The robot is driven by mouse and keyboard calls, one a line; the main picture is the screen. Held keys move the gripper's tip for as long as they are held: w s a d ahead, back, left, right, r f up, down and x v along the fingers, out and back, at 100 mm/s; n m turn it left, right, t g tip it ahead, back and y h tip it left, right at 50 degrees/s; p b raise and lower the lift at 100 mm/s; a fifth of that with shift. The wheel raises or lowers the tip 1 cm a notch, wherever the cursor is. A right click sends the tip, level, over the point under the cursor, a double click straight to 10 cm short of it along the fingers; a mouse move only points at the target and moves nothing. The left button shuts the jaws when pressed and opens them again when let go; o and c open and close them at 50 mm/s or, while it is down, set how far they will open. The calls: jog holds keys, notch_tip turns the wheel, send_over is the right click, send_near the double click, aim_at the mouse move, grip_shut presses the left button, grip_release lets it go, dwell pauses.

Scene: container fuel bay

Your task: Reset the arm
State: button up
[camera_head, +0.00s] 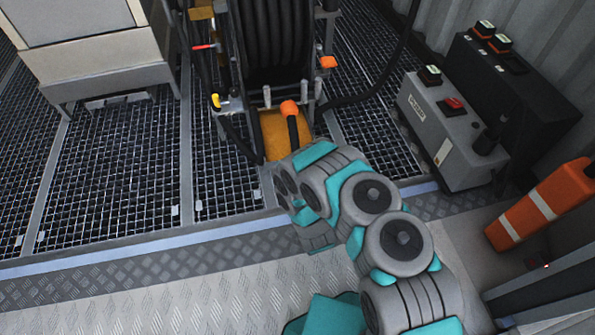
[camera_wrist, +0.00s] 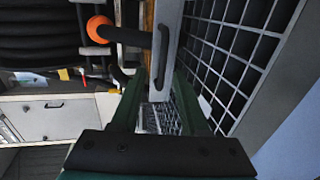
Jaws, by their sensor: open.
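My arm, grey with teal joint covers, reaches from the lower right of the head view to a point just in front of the hose reel (camera_head: 275,45). The gripper itself is hidden behind my wrist in that view. In the wrist view my gripper (camera_wrist: 158,82) shows two dark green fingers standing apart. An orange knob on a black handle (camera_head: 289,108) stands close to my wrist in the head view. The knob (camera_wrist: 100,29) is left of and beyond the fingers in the wrist view.
A grey control box (camera_head: 440,125) and a black box (camera_head: 510,85) stand to the right. An orange-and-white striped post (camera_head: 540,205) is at the far right. A beige cabinet (camera_head: 85,45) stands at upper left. Grating floor (camera_head: 120,175) lies open left of the reel.

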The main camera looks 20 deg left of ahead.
jog(key=shift+s+d+r, duration=0.2)
jog(key=shift+s+d, duration=0.1)
jog(key=shift+s, duration=0.2)
jog(key=w+d+r+m+g+h+p, duration=0.1)
jog(key=w+d+r+m+g+h, duration=0.15)
jog(key=w+d+r+m, duration=0.4)
jog(key=w+d+r+m+g+h+p, duration=0.1)
jog(key=w+d+r+m+h+p, duration=0.2)
jog(key=d+r, duration=0.65)
jog(key=s+d+r+m+g+h, duration=0.1)
jog(key=s+d+r+m+g, duration=0.2)
jog(key=r, duration=0.4)
jog(key=s+d+r+m+g+h, duration=0.1)
jog(key=s+d+r+m+h, duration=0.1)
jog(key=s+d+r+m, duration=0.3)
jog(key=s+d+r+m+g+p, duration=0.1)
jog(key=s+d+r+m+g, duration=0.1)
jog(key=s+r, duration=0.5)
jog(key=s+d+r+m+g+p, duration=0.1)
jog(key=s+r, duration=0.5)
jog(key=s, duration=1.1)
jog(key=s+d+r+m+g+p, duration=0.1)
jog(key=s+d+r+m+g, duration=0.3)
jog(key=s, duration=0.7)
notch_tip(320, 180, up, 4)
jog(key=shift+s+d+f+g, duration=0.2)
jog(key=shift+s+d+g, duration=0.2)
jog(key=shift+d, duration=0.85)
